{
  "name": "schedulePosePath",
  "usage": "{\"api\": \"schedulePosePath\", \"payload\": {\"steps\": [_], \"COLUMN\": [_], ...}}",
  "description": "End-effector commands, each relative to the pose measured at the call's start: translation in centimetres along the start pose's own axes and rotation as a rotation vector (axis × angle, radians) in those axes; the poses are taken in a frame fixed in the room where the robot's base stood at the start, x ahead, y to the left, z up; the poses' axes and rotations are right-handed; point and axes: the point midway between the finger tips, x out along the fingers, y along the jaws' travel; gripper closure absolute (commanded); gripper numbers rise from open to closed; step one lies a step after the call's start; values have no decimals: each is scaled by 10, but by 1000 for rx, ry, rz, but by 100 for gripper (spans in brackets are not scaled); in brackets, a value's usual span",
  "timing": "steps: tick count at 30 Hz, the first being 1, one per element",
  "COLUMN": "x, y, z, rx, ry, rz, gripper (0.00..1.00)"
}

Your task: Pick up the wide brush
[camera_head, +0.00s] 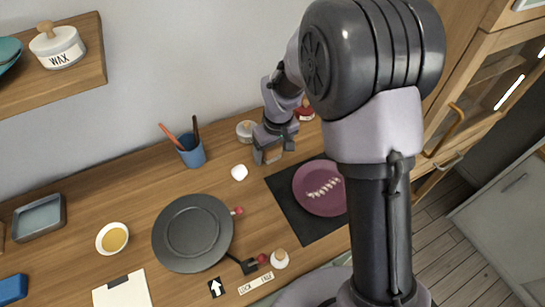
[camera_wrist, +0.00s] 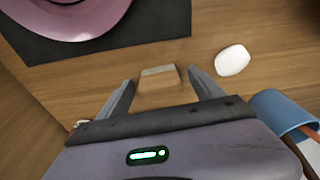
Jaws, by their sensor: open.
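My gripper (camera_wrist: 157,92) is open, with its two fingers apart, low over the wooden counter near the back wall. It also shows in the head view (camera_head: 273,150). A small tan and brown block (camera_wrist: 158,82) lies between the fingertips, with gaps to both fingers; it may be the wide brush, but I cannot tell for sure. In the head view the block (camera_head: 272,156) is partly hidden by the gripper. A blue cup (camera_head: 191,154) to the left holds a red-orange handle and a dark handle; it also shows in the wrist view (camera_wrist: 280,112).
A white rounded piece (camera_head: 239,172) lies left of my gripper. A purple plate (camera_head: 312,200) with pale bits sits on a black mat (camera_head: 290,215) to the right. A dark round turntable (camera_head: 193,232) stands front left. A small round jar (camera_head: 245,130) is behind.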

Motion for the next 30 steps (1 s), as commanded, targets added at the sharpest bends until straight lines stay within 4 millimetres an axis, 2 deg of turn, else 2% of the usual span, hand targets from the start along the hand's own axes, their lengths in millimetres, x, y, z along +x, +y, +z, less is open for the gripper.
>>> {"api": "schedulePosePath", "payload": {"steps": [5,15,21,23,30], "x": [0,0,-1,-7,-71], "y": [0,0,0,0,0], "z": [-1,-1,-1,-2,-12], "rx": [0,0,0,0,0], "ry": [2,2,2,2,4], "rz": [1,1,1,1,2], "gripper": [24,88,89,89,89]}}
